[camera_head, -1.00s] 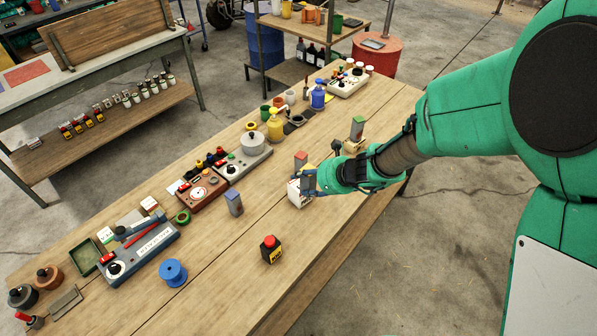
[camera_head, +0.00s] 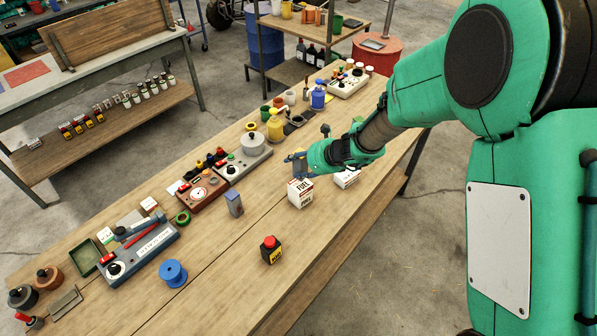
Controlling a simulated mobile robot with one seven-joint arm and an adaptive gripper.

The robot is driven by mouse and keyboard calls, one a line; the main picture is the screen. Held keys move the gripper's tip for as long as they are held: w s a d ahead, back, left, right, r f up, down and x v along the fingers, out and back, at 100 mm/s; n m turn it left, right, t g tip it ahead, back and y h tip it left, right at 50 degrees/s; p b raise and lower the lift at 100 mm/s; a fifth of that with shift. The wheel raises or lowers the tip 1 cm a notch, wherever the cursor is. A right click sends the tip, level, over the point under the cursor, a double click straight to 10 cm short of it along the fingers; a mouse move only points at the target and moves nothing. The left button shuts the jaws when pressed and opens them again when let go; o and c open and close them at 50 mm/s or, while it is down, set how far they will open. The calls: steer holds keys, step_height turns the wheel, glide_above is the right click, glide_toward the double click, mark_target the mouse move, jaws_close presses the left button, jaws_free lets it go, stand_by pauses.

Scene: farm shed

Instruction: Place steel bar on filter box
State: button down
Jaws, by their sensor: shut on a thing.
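A white box lettered FUEL, the filter box (camera_head: 301,194), stands on the bench. My gripper (camera_head: 298,167) is just above and behind it. It is shut on a small blue-grey piece, apparently the steel bar, mostly hidden by the fingers. I cannot tell whether this piece touches the box. A similar upright blue-grey bar (camera_head: 234,204) stands alone to the left. A second white box (camera_head: 347,179) stands to the right, partly hidden under my arm.
A black block with a red button (camera_head: 270,250) and a blue spool (camera_head: 173,273) stand nearer on the bench (camera_head: 226,281). The front right of the bench is mostly clear.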

mark_target(303, 170)
steer(key=shift+f+b, duration=0.5)
steer(key=shift+f, duration=1.2)
steer(key=shift+f, duration=0.2)
steer(key=c, duration=0.9)
jaws_free()
steer(key=shift+c, duration=0.2)
steer(key=shift+r, duration=0.2)
steer(key=shift+s+d+r, duration=0.1)
steer(key=shift+d+r, duration=0.05)
steer(key=shift+r, duration=0.05)
steer(key=p+v, duration=0.2)
steer(key=v, duration=0.9)
steer(key=shift+s, duration=0.25)
steer(key=shift+d+r, duration=0.1)
steer(key=shift+r, duration=0.05)
